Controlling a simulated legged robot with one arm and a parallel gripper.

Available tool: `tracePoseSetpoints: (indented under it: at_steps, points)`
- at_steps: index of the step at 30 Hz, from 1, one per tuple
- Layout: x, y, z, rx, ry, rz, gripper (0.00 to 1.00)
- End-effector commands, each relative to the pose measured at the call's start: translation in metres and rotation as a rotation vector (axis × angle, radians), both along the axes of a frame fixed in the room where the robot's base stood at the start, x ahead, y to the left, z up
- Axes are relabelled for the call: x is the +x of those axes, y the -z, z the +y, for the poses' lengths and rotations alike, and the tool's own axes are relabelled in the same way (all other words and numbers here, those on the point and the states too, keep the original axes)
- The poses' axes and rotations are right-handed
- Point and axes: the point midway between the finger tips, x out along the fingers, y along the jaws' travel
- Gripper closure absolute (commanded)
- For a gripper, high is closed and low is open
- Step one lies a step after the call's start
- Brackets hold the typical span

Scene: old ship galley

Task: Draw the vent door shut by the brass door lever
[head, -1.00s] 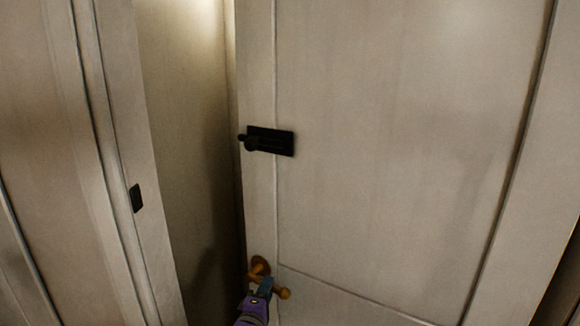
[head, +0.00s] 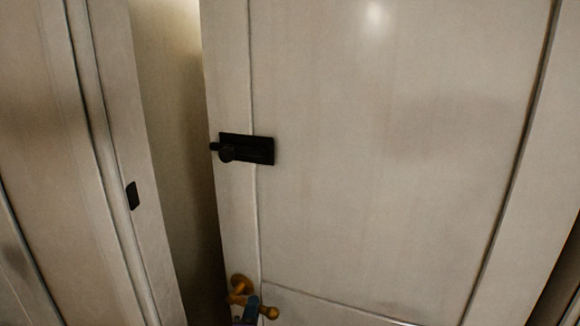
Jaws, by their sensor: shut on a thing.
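The vent door (head: 380,150) is a pale panelled door filling the middle and right. It stands ajar, with a gap between its left edge and the frame. The brass door lever (head: 240,286) sits low near the door's left edge. My gripper (head: 251,305) is at the bottom edge of the view, shut on the lever's handle. The fingers are partly cut off by the picture's edge, and the rest of the gripper is out of view.
A black slide bolt (head: 246,149) is on the door above the lever. A black catch plate (head: 132,195) is on the pale door frame (head: 112,130) at left. A lit space (head: 170,110) shows through the gap.

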Motion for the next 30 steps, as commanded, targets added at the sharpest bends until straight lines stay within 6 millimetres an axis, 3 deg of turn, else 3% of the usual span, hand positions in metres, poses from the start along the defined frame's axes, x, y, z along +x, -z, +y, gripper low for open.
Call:
tracePoseSetpoints:
  at_steps: [11, 17, 30]
  points:
    - [-0.005, 0.0, 0.005, -0.006, -0.014, 0.002, 1.0]
    - [-0.027, -0.003, 0.009, -0.012, -0.054, 0.005, 1.0]
    - [-0.034, 0.0, 0.017, -0.006, -0.079, 0.012, 1.0]
